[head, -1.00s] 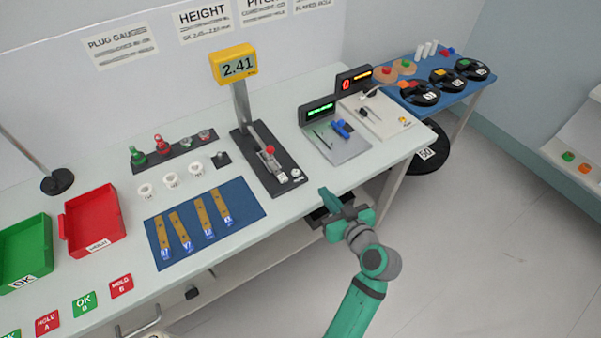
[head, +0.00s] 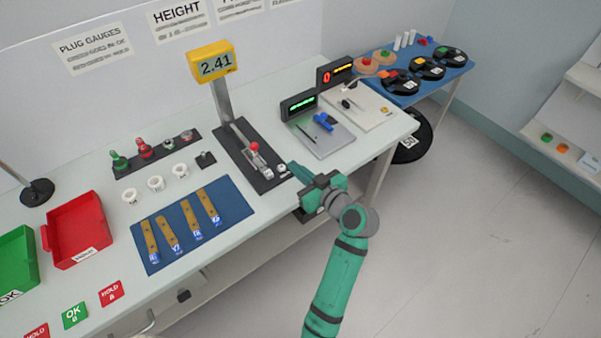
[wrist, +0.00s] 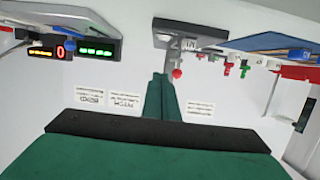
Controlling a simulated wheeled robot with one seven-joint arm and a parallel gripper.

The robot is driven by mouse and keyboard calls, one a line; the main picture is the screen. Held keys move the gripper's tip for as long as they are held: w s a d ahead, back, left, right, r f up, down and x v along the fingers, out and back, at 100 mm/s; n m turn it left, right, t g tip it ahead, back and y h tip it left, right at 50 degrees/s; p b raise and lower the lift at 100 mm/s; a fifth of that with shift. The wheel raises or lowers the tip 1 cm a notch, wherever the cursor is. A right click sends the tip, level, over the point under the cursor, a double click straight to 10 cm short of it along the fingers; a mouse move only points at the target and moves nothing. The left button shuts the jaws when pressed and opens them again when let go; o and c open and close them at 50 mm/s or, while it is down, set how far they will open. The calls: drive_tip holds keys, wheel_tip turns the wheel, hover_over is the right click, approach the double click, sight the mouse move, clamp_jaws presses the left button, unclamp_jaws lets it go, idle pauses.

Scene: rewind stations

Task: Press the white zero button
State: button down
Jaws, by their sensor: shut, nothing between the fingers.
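The height gauge (head: 228,118) stands on the bench with a yellow display reading 2.41, a dark base and a red-topped lever (head: 254,148). A small white button (head: 281,168) shows at the front end of its base; its label is too small to read. My green gripper (head: 292,168) is shut and empty, its tip just right of this button. I cannot tell whether they touch. The gripper's tip hides part of the base's front corner. In the wrist view, my shut fingers (wrist: 160,88) point toward the gauge, whose red knob (wrist: 177,73) appears beside the tips.
A blue mat (head: 235,200) with several brass-coloured strips lies left of my gripper. A grey plate (head: 325,145) with a blue part lies to the right, beside a green-lit display (head: 298,106). Red (head: 80,235) and green trays stand at the left. White rings and plug gauges stand behind the mat.

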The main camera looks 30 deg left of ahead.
hover_over(283, 170)
drive_tip(key=d, duration=0.1)
drive_tip(key=shift+s+d+f, duration=0.1)
drive_tip(key=shift+s+f, duration=0.05)
drive_tip(key=shift+f, duration=0.35)
drive_tip(key=shift+s+d+f, duration=0.1)
drive_tip(key=shift+s+f, duration=0.05)
drive_tip(key=shift+f, duration=0.3)
wheel_tip(283, 170, down, 2)
drive_tip(key=shift+d+f, duration=0.1)
drive_tip(key=shift+f, duration=0.65)
drive_tip(key=shift+s+d+f, duration=0.1)
drive_tip(key=shift+f, duration=1)
wheel_tip(283, 170, up, 5)
drive_tip(key=shift+f, duration=0.1)
drive_tip(key=v, duration=0.9)
drive_tip(key=shift+d+r, duration=0.2)
drive_tip(key=shift+d, duration=0.2)
